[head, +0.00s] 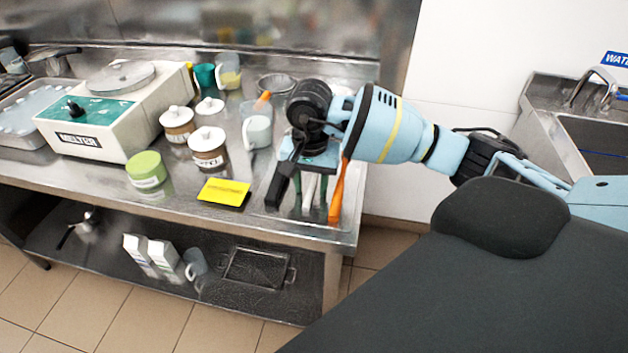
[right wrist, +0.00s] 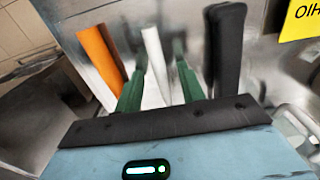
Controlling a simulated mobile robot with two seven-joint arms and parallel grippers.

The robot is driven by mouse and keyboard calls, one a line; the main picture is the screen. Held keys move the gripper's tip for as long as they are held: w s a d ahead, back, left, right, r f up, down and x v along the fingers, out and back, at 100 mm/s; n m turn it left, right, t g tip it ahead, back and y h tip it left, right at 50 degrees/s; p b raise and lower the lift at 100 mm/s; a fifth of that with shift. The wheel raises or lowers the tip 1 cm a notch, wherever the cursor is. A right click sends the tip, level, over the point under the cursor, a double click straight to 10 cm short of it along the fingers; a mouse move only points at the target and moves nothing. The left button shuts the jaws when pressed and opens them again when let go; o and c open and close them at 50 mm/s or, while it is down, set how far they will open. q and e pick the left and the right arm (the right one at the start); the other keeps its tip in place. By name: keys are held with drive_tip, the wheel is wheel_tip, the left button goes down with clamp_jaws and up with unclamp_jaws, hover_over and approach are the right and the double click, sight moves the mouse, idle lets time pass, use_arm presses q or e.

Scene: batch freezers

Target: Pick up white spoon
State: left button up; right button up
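In the right wrist view this white handle (right wrist: 154,58) lies between the two green fingers, with a gap visible on the right side. The fingers are apart, and whether they touch the handle cannot be told. My left gripper is out of view.
The table's front edge is near.

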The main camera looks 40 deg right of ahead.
clamp_jaws()
idle(0.3)
